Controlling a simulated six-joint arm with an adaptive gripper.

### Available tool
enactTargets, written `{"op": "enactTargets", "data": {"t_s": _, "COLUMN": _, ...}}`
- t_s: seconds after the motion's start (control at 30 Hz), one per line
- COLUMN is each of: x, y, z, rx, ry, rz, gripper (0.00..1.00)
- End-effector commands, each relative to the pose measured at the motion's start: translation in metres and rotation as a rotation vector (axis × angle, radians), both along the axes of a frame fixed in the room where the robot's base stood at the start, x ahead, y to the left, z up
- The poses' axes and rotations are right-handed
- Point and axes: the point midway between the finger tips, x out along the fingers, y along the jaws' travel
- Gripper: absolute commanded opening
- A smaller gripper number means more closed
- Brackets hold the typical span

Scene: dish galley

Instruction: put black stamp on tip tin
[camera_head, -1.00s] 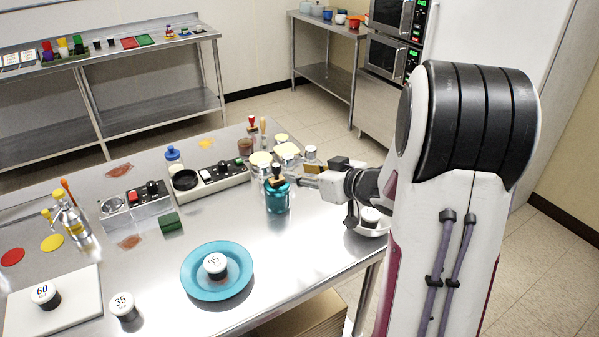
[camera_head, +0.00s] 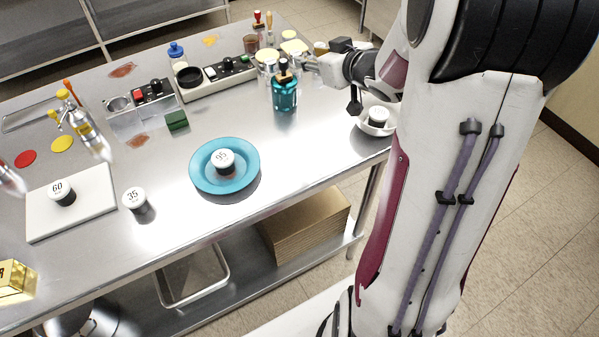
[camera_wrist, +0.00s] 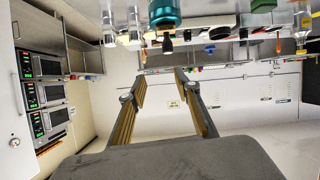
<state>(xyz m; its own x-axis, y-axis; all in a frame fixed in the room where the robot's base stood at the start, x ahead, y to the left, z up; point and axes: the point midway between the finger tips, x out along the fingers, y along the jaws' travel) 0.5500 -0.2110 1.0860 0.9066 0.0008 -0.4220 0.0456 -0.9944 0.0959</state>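A teal tin (camera_head: 285,98), apparently the tip tin, stands upright on the steel table. A stamp with a brown handle and dark base (camera_head: 283,75), apparently the black stamp, appears upright on its top. The teal tin (camera_wrist: 163,14) also shows upside down at the top of the wrist view, with the dark stamp (camera_wrist: 167,46) against it. My gripper (camera_head: 312,64) is just right of the stamp, apart from it as far as I can tell. In the wrist view my gripper (camera_wrist: 160,78) has its fingers spread with nothing between them.
A white bowl with a lidded cup (camera_head: 378,117) is below my wrist. Pale-lidded jars (camera_head: 267,57) and a control panel (camera_head: 216,75) stand behind and left of the tin. A teal plate (camera_head: 202,182) holds a weight marked 95. Bare table lies between plate and tin.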

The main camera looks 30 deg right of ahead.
Motion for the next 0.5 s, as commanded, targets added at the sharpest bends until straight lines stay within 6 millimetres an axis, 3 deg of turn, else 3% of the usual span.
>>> {"op": "enactTargets", "data": {"t_s": 0.27, "x": -0.020, "y": 0.010, "z": 0.038, "rx": -0.104, "ry": 0.050, "rz": -0.131, "gripper": 0.32}}
{"op": "enactTargets", "data": {"t_s": 0.5, "x": -0.053, "y": 0.026, "z": 0.058, "rx": -0.137, "ry": 0.118, "rz": -0.224, "gripper": 0.32}}
